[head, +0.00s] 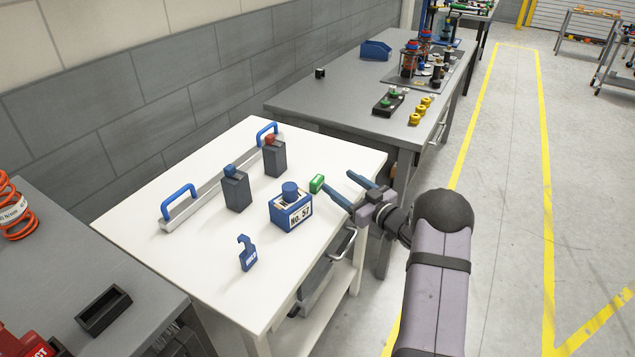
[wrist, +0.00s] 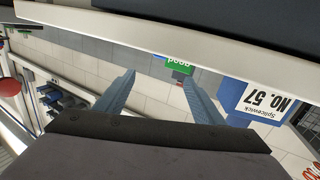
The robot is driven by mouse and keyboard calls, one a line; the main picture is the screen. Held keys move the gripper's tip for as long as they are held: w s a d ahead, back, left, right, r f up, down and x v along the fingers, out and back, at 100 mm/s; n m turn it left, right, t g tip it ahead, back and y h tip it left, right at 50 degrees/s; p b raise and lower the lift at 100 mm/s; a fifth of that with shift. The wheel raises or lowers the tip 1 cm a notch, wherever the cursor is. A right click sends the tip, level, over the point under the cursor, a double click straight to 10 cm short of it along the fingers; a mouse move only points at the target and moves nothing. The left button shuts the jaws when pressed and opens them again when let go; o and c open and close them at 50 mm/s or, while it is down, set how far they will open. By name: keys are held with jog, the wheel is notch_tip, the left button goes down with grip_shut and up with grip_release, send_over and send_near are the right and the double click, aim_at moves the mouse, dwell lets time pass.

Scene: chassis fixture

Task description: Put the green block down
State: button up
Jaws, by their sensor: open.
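The green block (head: 316,183) appears to rest on the white table (head: 212,280), near its right side, behind the blue box marked No. 57 (head: 292,212). In the wrist view, which is upside down, the green block (wrist: 180,66) with white lettering touches the white tabletop band (wrist: 110,37). My gripper (head: 341,181) is open and empty, at the right side of the table. In the wrist view, my gripper's fingers (wrist: 158,75) are spread, and the block lies just beyond the tips, nearer the right finger. In the head view one fingertip shows close beside it.
Two dark grey blocks, one with a blue top (head: 236,189) and one with a red top (head: 274,157), stand by a rail with blue handles (head: 180,199). A blue hook-shaped tag (head: 248,254) stands nearer. The table's front left is clear. A grey workbench (head: 340,90) adjoins behind.

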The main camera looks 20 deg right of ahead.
aim_at(321, 180)
jog(key=r+n+g+y, duration=0.1)
jog(key=n, duration=0.1)
jog(key=w+r+n+g+y, duration=0.1)
jog(key=n, duration=0.1)
jog(key=w+a+r+n+g+y, duration=0.1)
jog(key=r, duration=0.1)
jog(key=shift+n, duration=0.4)
jog(key=shift+a+r+n+g+y, duration=0.15)
jog(key=shift+n+g+y, duration=0.2)
jog(key=shift+g, duration=0.95)
jog(key=shift+s+f+m+g+h, duration=0.25)
jog(key=shift+s+f+m+g, duration=0.1)
jog(key=shift+f, duration=0.15)
jog(key=shift+s+f+m+g+h, duration=0.25)
jog(key=shift+f+m+g, duration=0.1)
jog(key=shift+f, duration=0.15)
jog(key=shift+m, duration=0.65)
jog(key=shift+p+x, duration=0.4)
jog(key=shift+x, duration=0.5)
jog(key=shift+f+p+x, duration=0.2)
jog(key=shift+p+x, duration=0.15)
jog(key=shift+x, duration=1)
jog(key=shift+f+p+x, duration=0.2)
jog(key=shift+p+x, duration=0.15)
jog(key=shift+x, duration=1.05)
jog(key=c, duration=1.2)
